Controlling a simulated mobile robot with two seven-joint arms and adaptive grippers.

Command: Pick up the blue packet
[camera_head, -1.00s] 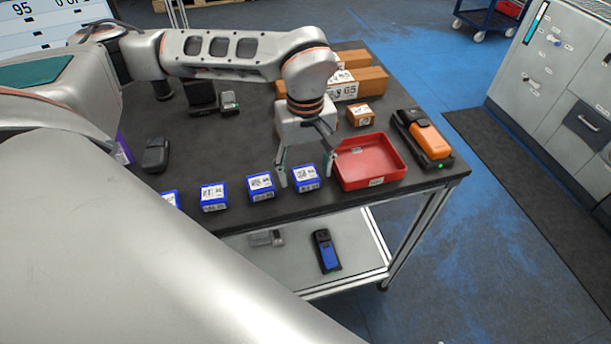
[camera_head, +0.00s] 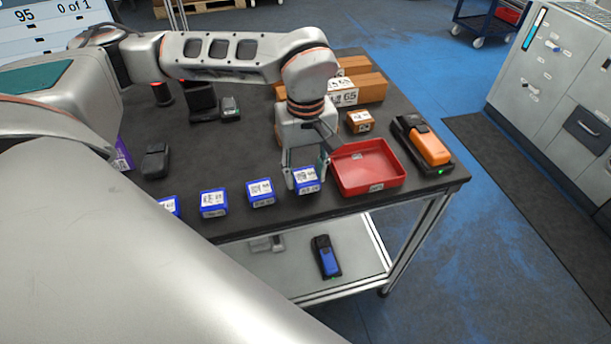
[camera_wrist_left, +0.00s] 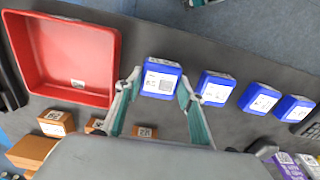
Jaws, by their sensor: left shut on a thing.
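A row of several small blue packets with white labels stands along the table's near edge. The rightmost blue packet (camera_head: 306,186) is next to the red tray (camera_head: 399,168). My left gripper (camera_head: 307,176) is over it, with a finger on each side, shut on it. The packet still rests on the table. In the left wrist view the packet (camera_wrist_left: 162,78) sits between the fingertips (camera_wrist_left: 159,88). The other blue packets (camera_head: 260,191) (camera_head: 213,202) stand to its left, free of the gripper. My right gripper is not in view.
The red tray is empty, close to the gripper's right. An orange handheld device (camera_head: 428,146) sits in a black cradle at the table's right end. Brown boxes (camera_head: 359,121) stand behind the tray. A black device (camera_head: 155,160) lies at the left. The table's middle is clear.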

